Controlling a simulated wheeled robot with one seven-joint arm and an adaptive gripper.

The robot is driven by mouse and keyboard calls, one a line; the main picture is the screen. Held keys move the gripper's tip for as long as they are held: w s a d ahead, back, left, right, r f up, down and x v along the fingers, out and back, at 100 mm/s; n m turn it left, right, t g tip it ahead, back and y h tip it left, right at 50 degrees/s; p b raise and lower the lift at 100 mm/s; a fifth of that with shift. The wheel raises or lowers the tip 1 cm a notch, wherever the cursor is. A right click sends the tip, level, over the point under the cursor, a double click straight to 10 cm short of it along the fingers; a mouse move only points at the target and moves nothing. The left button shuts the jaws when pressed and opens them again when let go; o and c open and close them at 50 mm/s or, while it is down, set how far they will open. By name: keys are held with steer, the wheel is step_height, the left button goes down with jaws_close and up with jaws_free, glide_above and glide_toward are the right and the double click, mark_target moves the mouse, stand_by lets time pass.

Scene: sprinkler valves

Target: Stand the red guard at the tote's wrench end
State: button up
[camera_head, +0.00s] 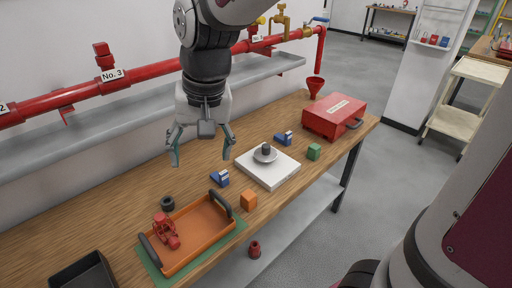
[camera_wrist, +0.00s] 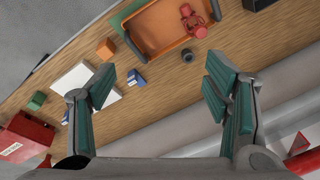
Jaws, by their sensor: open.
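My gripper (camera_head: 201,158) is open and empty, above the wooden bench and behind the tote; its spread fingers also show in the wrist view (camera_wrist: 160,88). The orange tote (camera_head: 205,225) with dark end handles stands on a green mat (camera_head: 150,262) at the bench's front edge. A red open-framed piece, which looks like the guard (camera_head: 166,230), is inside the tote near its left end. It also shows in the wrist view (camera_wrist: 199,22), at the tote's right end. Whether it stands or lies is hard to tell. I cannot make out a wrench.
A dark ring (camera_head: 168,203) lies behind the tote. A white plate (camera_head: 268,175) with a grey disc, blue pieces (camera_head: 219,178), an orange cube (camera_head: 248,201) and a green cube (camera_head: 314,151) stand rightward. A red box (camera_head: 334,116) is farther off. Red pipe (camera_head: 150,72) runs along the wall.

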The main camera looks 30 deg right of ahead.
steer(key=s+d+r+n+t, duration=0.1)
steer(key=s+d+r, duration=0.1)
steer(key=s+d, duration=0.2)
steer(key=s+d+r+n+t+h, duration=0.1)
steer(key=s+d, duration=0.3)
steer(key=s, duration=0.7)
steer(key=shift+s+d+r+n+t, duration=0.15)
steer(key=shift+d+r+n+t, duration=0.1)
steer(key=shift+r+n+t, duration=0.2)
